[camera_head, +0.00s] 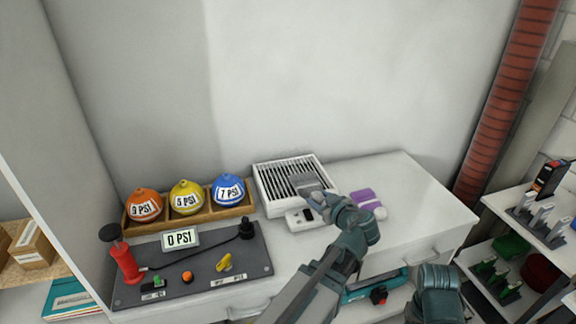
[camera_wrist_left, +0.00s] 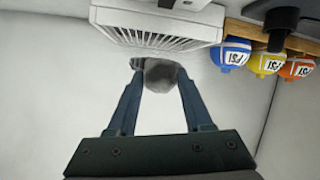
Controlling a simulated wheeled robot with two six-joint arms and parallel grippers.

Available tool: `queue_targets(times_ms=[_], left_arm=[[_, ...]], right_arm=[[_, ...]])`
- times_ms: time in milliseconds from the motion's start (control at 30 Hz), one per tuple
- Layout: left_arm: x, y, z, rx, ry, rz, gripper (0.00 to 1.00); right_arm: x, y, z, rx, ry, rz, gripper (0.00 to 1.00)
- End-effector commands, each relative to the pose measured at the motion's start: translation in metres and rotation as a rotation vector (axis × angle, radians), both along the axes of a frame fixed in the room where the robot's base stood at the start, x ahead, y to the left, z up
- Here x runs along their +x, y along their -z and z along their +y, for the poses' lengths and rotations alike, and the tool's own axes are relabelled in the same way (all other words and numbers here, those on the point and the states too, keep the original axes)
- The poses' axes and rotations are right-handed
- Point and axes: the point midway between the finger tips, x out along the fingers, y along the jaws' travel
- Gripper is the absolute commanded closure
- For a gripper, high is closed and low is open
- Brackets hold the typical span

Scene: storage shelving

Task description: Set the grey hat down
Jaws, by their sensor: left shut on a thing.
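The grey hat (camera_wrist_left: 162,76) is between the fingertips of my left gripper (camera_wrist_left: 160,82) in the left wrist view. It looks rounded and dull grey, and the fingers are shut on it. In the head view, a grey shape (camera_head: 308,182) that appears to be the hat shows just beyond my left gripper (camera_head: 322,197), over the white slatted box (camera_head: 264,190). I cannot tell whether it touches the slats. My right gripper (camera_head: 438,282) is at the bottom right, low and partly cut off; its fingers do not show clearly.
A purple item (camera_head: 364,196) lies right of my left gripper on the white counter (camera_head: 425,205). A wooden rack (camera_head: 193,219) with orange, yellow and blue PSI balls stands left, behind a dark control panel (camera_head: 195,277). The counter's right part is clear. Shelves (camera_head: 520,235) stand at far right.

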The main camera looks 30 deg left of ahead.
Motion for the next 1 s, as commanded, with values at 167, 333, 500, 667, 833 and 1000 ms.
queue_targets(times_ms=[167,333,500,667,833,1000], left_arm=[[0.004,0.001,0.005,0.000,-0.001,0.000,1.00],[0.029,0.005,0.033,-0.001,-0.005,-0.001,1.00],[0.057,0.009,0.068,0.000,-0.004,-0.001,1.00],[0.078,0.012,0.095,-0.001,-0.003,0.000,1.00],[0.090,0.014,0.112,-0.001,-0.001,0.000,1.00],[0.093,0.014,0.115,0.000,0.000,0.000,1.00]], right_arm=[[0.000,0.001,0.000,0.000,0.000,0.000,0.50],[0.000,0.005,0.000,0.000,0.000,0.000,0.50],[0.000,0.009,0.000,0.000,0.000,0.000,0.50],[0.000,0.012,0.000,0.000,0.000,0.000,0.50],[0.000,0.014,0.000,0.000,0.000,0.000,0.50],[0.000,0.014,0.000,0.000,0.000,0.000,0.50]])
